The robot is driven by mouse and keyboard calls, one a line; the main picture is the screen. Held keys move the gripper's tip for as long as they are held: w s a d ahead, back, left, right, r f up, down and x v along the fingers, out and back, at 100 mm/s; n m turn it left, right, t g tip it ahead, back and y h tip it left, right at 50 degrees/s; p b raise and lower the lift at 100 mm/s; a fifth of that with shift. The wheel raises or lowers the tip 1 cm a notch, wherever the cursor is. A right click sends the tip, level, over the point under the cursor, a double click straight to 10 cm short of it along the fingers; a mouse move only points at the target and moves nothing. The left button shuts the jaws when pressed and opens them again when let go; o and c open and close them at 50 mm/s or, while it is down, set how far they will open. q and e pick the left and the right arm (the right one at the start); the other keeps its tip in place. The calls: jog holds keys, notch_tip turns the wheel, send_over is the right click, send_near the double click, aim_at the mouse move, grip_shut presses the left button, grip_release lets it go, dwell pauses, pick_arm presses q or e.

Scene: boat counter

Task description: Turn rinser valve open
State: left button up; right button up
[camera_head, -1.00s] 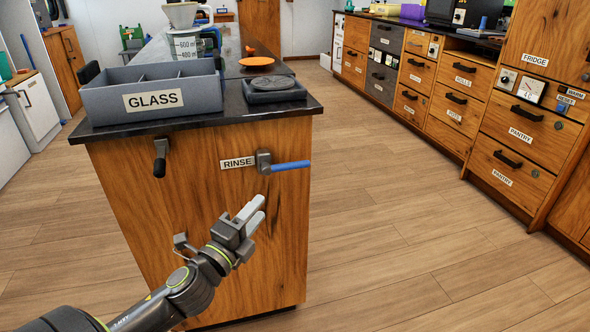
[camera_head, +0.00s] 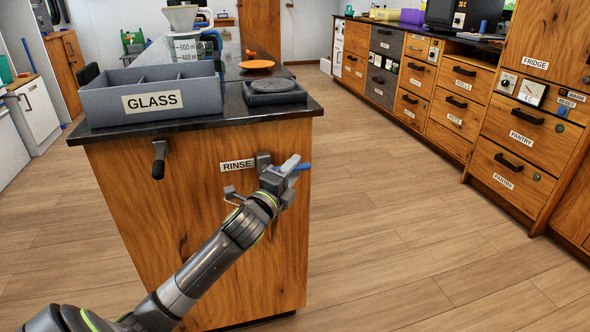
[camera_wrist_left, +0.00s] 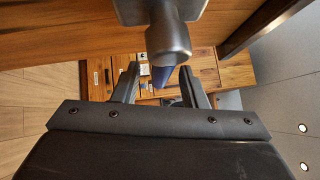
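The rinser valve has a grey body (camera_head: 263,160) on the wooden counter end, beside the RINSE label (camera_head: 237,166). Its blue lever sticks out level to the right, mostly hidden by my gripper, with its blue tip (camera_head: 304,167) showing. My left gripper (camera_head: 291,166) is up at the lever. In the left wrist view the grey valve body (camera_wrist_left: 168,45) is close in front, and the blue lever (camera_wrist_left: 163,76) lies between the two spread fingers (camera_wrist_left: 158,88). A gap shows between the left finger and the lever; contact on the right is unclear. My right gripper is not in view.
A black lever handle (camera_head: 159,160) hangs from the counter end to the left. On the counter top stand a grey GLASS bin (camera_head: 152,101) and a round black rinser (camera_head: 273,86). Open floor (camera_head: 400,215) lies to the right.

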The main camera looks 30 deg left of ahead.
pick_arm(q)
jog(key=shift+w+r, duration=0.15)
jog(key=shift+w, duration=0.7)
grip_shut()
